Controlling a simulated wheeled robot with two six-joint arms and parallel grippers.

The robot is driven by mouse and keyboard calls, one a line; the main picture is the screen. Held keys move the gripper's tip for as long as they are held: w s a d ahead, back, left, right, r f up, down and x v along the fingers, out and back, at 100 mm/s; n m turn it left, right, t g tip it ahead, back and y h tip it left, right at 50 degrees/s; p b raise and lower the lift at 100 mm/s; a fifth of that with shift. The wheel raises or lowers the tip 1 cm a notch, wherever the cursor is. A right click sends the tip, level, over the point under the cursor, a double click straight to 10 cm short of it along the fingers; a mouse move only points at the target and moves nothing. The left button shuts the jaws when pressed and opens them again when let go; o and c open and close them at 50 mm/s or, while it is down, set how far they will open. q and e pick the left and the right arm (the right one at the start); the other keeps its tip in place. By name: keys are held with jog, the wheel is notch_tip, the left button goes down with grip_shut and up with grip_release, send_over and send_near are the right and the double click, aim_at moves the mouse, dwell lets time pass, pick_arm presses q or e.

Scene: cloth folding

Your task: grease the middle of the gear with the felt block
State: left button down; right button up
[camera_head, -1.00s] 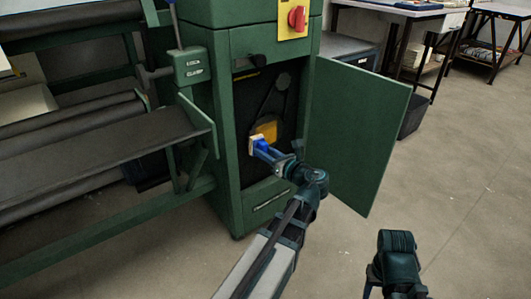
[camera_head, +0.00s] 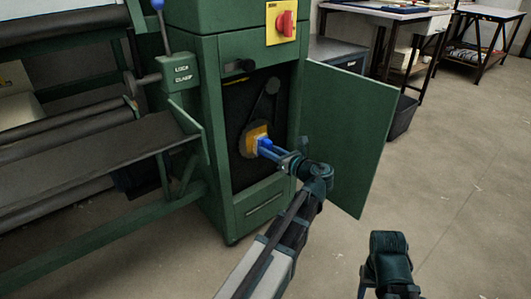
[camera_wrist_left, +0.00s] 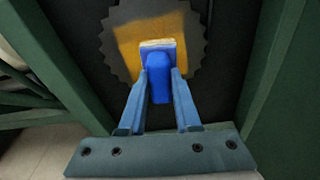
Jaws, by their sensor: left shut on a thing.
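The gear (camera_head: 246,147) is a dark toothed disc with a yellow middle (camera_head: 257,132), inside the open green cabinet. It fills the upper part of the left wrist view (camera_wrist_left: 113,60). My left gripper (camera_head: 266,149) is shut on the blue handle of the felt block (camera_wrist_left: 158,80). The block's pale felt face (camera_wrist_left: 157,43) lies in front of the yellow middle, at or very near it; I cannot tell if it touches. My right gripper (camera_head: 367,280) shows only partly at the lower edge, and its jaws cannot be made out.
The green cabinet door (camera_head: 345,135) stands open to the right of the opening. A red switch (camera_head: 285,23) is above, and a lever with a blue knob (camera_head: 158,5) is at the upper left.

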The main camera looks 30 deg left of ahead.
pick_arm(q)
jog(key=shift+w+d, duration=0.2)
jog(key=shift+w, duration=0.3)
jog(key=w, duration=0.1)
jog(key=w+r+p, duration=0.1)
jog(key=w+d, duration=0.1)
jog(key=shift+d+r, duration=0.1)
jog(key=shift+r, duration=0.2)
dwell(0.3)
jog(key=shift+s+a, duration=0.3)
jog(key=shift+s, duration=0.5)
jog(key=shift+s+a, duration=0.3)
jog(key=shift+s, duration=0.45)
